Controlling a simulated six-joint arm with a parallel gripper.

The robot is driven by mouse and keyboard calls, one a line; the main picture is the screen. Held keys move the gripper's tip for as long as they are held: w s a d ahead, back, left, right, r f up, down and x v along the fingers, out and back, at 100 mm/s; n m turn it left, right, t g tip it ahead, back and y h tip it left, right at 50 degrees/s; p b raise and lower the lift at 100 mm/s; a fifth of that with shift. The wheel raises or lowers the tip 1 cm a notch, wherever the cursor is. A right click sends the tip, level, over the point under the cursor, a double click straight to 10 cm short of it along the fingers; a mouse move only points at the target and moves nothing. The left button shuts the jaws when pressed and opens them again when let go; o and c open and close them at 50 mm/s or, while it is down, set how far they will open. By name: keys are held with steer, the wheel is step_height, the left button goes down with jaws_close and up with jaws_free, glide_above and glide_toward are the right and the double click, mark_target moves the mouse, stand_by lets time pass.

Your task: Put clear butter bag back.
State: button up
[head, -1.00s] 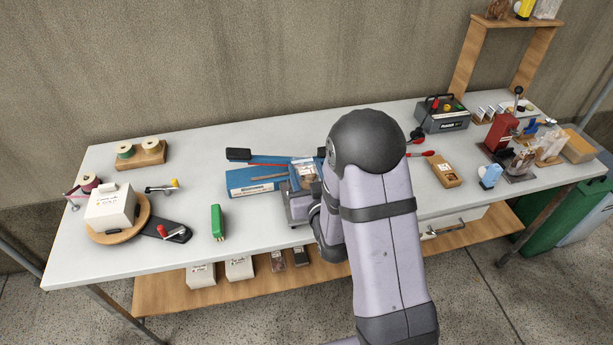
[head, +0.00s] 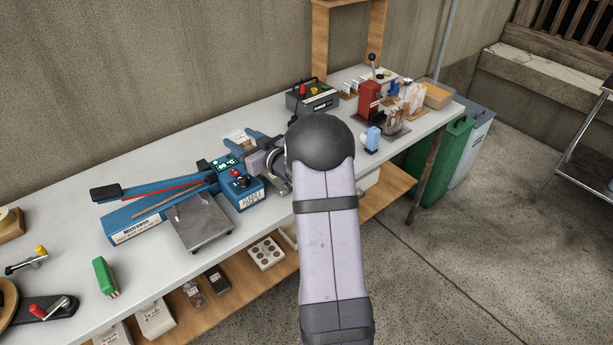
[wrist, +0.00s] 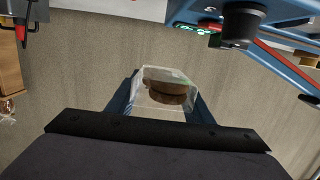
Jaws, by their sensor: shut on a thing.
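My gripper (head: 245,139) is shut on a clear bag (wrist: 168,90) of round brown biscuits. In the wrist view the bag sits between the two blue fingers, with the wall behind it. In the head view the bag (head: 237,137) shows as a small pale and brown patch near the back of the table, held above it. I cannot read a label on it. My arm's dark elbow hides part of the table. The scale (head: 200,222) has an empty metal plate.
The blue bag sealer (head: 140,221) and its display box (head: 238,188) stand near the bag. A black-grey machine (head: 312,98), a red press (head: 369,98), a clear bag (head: 394,120) and an orange-topped tray (head: 437,95) stand to the right. A wooden stand (head: 320,45) rises behind.

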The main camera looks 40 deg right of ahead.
steer(key=s+d+f+h+b, duration=0.1)
steer(key=s+d+b, duration=0.1)
steer(key=d, duration=0.7)
steer(key=s+d+f+b, duration=0.1)
steer(key=s+d+f, duration=0.15)
steer(key=d, duration=0.65)
steer(key=shift+m, duration=0.4)
steer(key=shift+s+a+f, duration=0.1)
steer(key=shift+f, duration=2.15)
steer(key=shift+a+f, duration=0.1)
steer(key=shift+f, duration=2.15)
steer(key=shift+f, duration=0.2)
steer(key=o, duration=0.8)
steer(key=shift+c, duration=0.2)
